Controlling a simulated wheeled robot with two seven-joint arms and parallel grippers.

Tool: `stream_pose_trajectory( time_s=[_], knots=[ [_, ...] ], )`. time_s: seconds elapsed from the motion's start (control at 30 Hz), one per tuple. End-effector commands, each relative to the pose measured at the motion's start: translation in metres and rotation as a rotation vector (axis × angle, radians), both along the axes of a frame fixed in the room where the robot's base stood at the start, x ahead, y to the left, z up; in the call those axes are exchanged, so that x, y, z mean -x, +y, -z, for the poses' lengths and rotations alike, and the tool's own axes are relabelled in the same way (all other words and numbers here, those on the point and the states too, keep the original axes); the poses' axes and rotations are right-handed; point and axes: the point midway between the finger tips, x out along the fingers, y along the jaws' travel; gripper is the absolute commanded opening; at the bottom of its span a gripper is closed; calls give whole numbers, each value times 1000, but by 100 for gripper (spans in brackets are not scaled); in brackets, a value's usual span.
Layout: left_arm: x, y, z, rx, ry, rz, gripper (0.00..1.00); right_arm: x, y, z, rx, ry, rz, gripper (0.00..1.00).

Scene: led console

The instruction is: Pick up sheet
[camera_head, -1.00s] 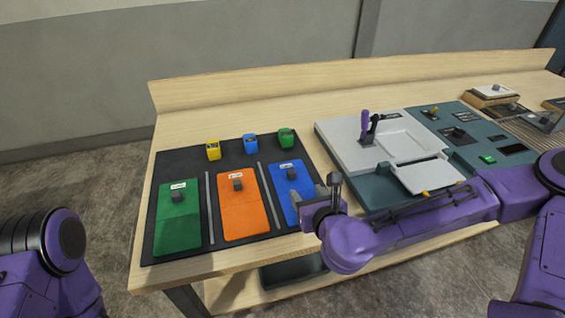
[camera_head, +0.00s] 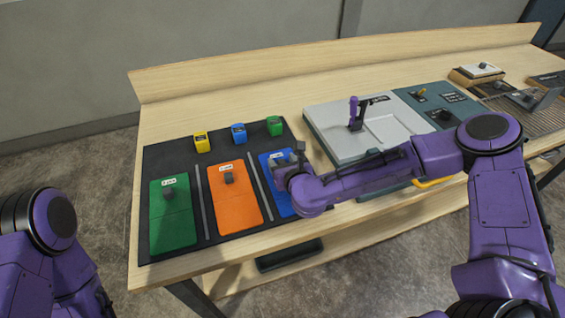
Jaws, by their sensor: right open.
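Three coloured sheets lie side by side on a black mat (camera_head: 150,248). They are a green sheet (camera_head: 173,230), an orange sheet (camera_head: 238,205) and a blue sheet (camera_head: 279,203). The green and orange sheets each show a dark grip block on top. My right gripper (camera_head: 279,166) is open over the upper part of the blue sheet and hides that sheet's block and some of its surface. Whether the fingers touch the block cannot be seen. My left arm shows at the lower left; its gripper is out of view.
Yellow (camera_head: 201,142), blue (camera_head: 239,134) and green (camera_head: 274,126) blocks stand at the mat's back edge. A grey-white press console (camera_head: 335,125) with a purple lever (camera_head: 353,112) is to the right. A raised wooden ledge (camera_head: 250,70) runs along the table's back.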

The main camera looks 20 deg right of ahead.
Motion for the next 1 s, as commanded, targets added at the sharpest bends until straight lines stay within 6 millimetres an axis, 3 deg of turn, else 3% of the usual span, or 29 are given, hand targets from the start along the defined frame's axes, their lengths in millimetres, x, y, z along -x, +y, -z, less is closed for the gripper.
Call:
stream_pose_trajectory(
  time_s=[0.1, 0.3, 0.67, 0.87, 1.0],
  knots=[
    [0, 0, 1, 0, 0, 0, 38, 0, 0, 0, 0, 0, 0, 55],
    [0, 0, 1, 0, 0, 0, 38, 0, 0, 0, 0, 0, 1, 0],
    [0, 0, 2, 0, 0, 0, 38, 0, -1, -5, 0, -3, 2, 0],
    [0, 0, 7, 0, 0, 0, 38, 0, -2, -35, -3, -7, 3, 0],
    [0, 0, 15, 0, 0, 0, 38, 16, -31, -70, -7, -9, 8, 0]
  ],
)
